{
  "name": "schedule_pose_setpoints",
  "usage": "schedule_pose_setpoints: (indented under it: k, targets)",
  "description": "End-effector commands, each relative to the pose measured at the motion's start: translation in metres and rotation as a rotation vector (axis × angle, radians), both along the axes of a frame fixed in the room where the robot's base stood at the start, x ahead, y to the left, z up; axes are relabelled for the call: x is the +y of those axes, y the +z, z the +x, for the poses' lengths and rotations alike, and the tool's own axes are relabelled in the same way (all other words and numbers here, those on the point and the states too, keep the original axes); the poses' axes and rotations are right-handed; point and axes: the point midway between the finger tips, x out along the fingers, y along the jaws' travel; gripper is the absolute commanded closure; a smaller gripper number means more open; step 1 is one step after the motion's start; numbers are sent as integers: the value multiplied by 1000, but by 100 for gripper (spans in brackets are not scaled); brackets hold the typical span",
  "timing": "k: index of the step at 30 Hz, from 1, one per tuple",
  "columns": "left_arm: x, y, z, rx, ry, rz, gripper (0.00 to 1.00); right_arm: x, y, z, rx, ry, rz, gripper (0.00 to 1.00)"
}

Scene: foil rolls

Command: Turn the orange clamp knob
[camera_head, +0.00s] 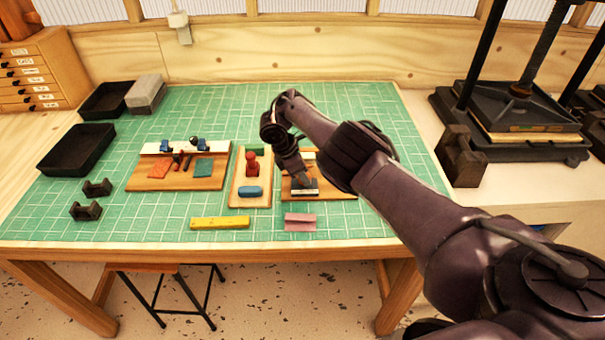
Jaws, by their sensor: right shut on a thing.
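My right arm reaches in from the right. Its gripper (303,180) points down over the right wooden board (342,193) on the green mat. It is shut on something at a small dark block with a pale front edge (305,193). The fingers hide what they hold; it seems to be the orange clamp knob, since no orange knob shows clearly elsewhere. My left gripper is not in view.
Left of the gripper stands a board with a red-handled piece (251,163) and a blue block (250,192). A yellow bar (220,223) and a pink piece (300,222) lie in front. A press (520,115) stands right.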

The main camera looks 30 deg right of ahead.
Motion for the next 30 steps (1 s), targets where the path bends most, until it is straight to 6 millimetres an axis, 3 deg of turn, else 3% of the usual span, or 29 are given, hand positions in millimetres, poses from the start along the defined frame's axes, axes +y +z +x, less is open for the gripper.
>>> schedule_pose_setpoints:
  k: [1, 2, 7, 17, 30]
  targets:
    - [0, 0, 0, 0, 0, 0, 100, 0, 1, 1, -4, -2, -1, 89]
    - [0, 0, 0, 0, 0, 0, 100, 0, 1, 1, -4, -2, -1, 65]
    - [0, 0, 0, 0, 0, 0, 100, 0, 1, 1, -2, -1, -1, 44]
    - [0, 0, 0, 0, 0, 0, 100, 2, 6, 2, -3, 0, 0, 44]
    - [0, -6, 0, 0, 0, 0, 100, 26, 65, 9, -3, 0, 0, 44]
